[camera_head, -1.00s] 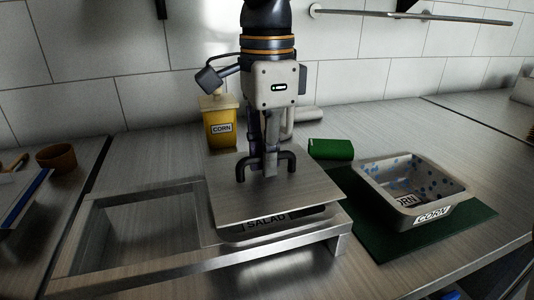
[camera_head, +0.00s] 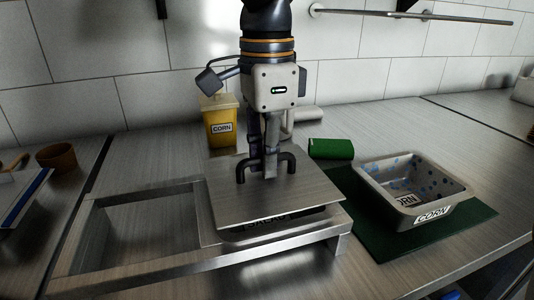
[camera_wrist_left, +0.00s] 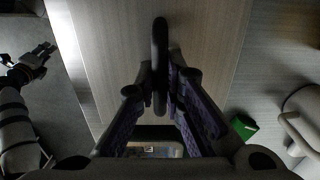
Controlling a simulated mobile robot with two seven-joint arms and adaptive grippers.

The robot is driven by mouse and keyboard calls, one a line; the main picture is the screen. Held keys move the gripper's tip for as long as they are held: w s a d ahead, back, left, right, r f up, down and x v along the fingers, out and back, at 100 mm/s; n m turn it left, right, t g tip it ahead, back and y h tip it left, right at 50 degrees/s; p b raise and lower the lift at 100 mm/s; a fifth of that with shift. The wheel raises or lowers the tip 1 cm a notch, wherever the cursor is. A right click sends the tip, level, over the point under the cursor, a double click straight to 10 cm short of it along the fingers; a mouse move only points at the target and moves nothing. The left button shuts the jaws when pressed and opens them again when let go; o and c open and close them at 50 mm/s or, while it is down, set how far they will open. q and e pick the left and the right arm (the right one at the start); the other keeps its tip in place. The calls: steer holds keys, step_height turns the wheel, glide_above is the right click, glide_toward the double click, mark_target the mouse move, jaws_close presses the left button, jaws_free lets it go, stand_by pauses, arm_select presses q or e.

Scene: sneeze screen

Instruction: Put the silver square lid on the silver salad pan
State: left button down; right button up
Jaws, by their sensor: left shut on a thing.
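The silver square lid (camera_head: 230,203) lies over the silver salad pan (camera_head: 245,232), which sits in the right opening of a metal frame. The lid hides most of the pan; only its front, with a shaded SALAD label, shows beneath the lid's front edge. I cannot tell if lid and pan touch all round. My left gripper (camera_head: 268,172) points down and is shut on the lid's dark arched handle (camera_head: 290,160). In the left wrist view the handle (camera_wrist_left: 159,60) stands between the fingers. My right gripper (camera_wrist_left: 38,58) shows small at the left there; its jaws are unclear.
The metal frame (camera_head: 190,262) has an empty left opening. A corn pan (camera_head: 430,210) stands on a dark green mat (camera_head: 390,248) to the right. A green object (camera_head: 331,149) lies behind it. A yellow corn container (camera_head: 221,128) stands near the wall. A brown pot (camera_head: 57,158) is at far left.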

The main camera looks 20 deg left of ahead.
arm_select(q)
steer(key=shift+f, duration=1.1)
stand_by(3.1)
steer(key=c, duration=1.6)
jaws_free()
steer(key=shift+r, duration=3.5)
